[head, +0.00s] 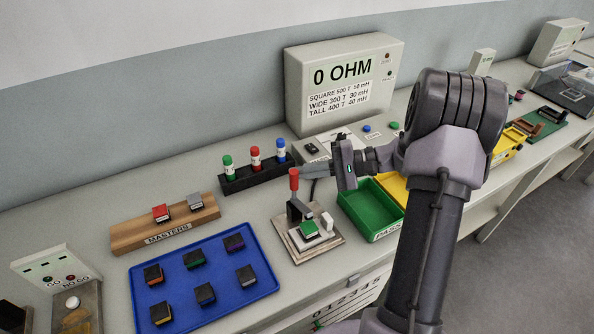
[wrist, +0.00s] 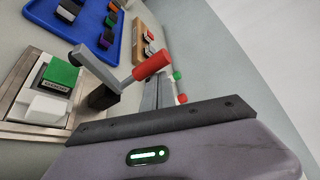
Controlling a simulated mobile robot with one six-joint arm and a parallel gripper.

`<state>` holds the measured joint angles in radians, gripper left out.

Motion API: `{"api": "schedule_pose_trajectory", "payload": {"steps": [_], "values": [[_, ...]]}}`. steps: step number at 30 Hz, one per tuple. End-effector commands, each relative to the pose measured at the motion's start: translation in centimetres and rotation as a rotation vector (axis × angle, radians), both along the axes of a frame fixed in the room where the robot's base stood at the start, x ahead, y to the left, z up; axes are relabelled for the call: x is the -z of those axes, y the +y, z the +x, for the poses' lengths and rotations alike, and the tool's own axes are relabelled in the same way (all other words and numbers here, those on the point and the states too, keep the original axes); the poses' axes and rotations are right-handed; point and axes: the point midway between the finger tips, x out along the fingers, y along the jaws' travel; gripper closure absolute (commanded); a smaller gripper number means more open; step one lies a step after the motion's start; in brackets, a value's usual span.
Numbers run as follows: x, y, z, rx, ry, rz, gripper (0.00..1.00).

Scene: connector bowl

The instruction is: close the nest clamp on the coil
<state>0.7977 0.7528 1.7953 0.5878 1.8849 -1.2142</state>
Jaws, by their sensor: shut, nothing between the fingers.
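The nest clamp has a red handle (head: 294,179) standing upright, and its grey arm (wrist: 93,65) is raised clear of the coil in the wrist view. The coil (head: 309,229) is a dark block with a green top, sitting in the nest (head: 325,243) beside a white block; the coil also shows at left in the wrist view (wrist: 60,74). My gripper (head: 306,172) is shut and empty, its fingers pointing left close beside the red handle. Whether they touch the handle I cannot tell. The red handle also shows in the wrist view (wrist: 152,65), partly in front of the fingers.
A blue tray (head: 207,309) with several coils lies to the left, and the masters stand (head: 140,235) behind it. A rack (head: 240,183) with three coloured cylinders stands behind the clamp. A green bin (head: 362,220) is right of the nest. A meter box (head: 300,90) stands at the back.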

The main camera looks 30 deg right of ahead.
Motion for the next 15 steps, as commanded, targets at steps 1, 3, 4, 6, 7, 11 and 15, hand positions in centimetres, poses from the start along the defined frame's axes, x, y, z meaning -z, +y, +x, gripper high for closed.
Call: {"api": "schedule_pose_trajectory", "payload": {"steps": [1, 3, 4, 6, 7, 11, 15], "values": [[-0.1, 0.0, -0.3, 0.000, 0.001, 0.000, 1.00], [-0.2, 0.0, -0.8, 0.000, 0.001, 0.000, 1.00], [-0.2, 0.0, -1.0, 0.000, 0.001, 0.000, 1.00], [-0.2, 0.0, -1.5, 0.000, 0.001, 0.000, 1.00], [-0.2, 0.0, -1.7, 0.000, 0.002, 0.001, 1.00], [-0.2, 0.0, -2.4, 0.000, 0.002, 0.000, 1.00], [0.0, 0.0, -3.0, 0.000, 0.002, 0.001, 1.00]]}}
